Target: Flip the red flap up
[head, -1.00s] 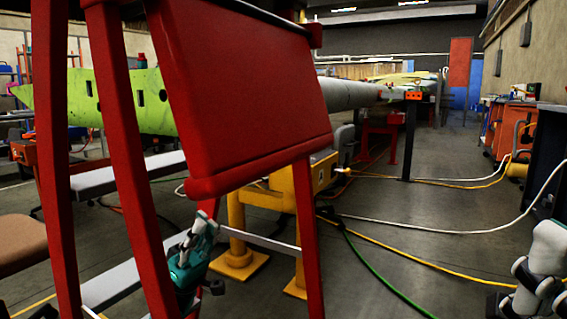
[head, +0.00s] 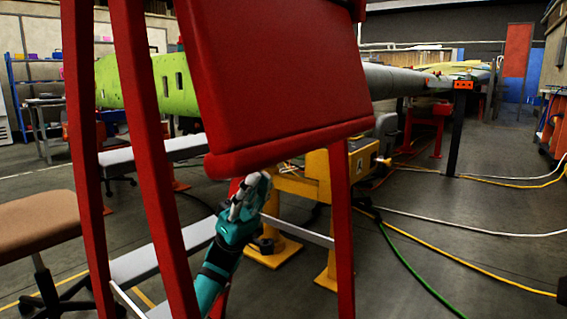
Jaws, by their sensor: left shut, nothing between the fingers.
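The red flap (head: 275,80) is a large flat panel on a red stand, hanging down at a steep tilt. Its thick lower edge (head: 290,148) faces me. My teal left arm reaches up from below. My right gripper is not in view.
Red posts (head: 150,150) of the stand rise close in front at the left. White steps (head: 165,255) lie between them. A brown stool (head: 40,220) stands at the left. A yellow support (head: 315,175) stands behind. Cables (head: 430,275) cross the floor at the right.

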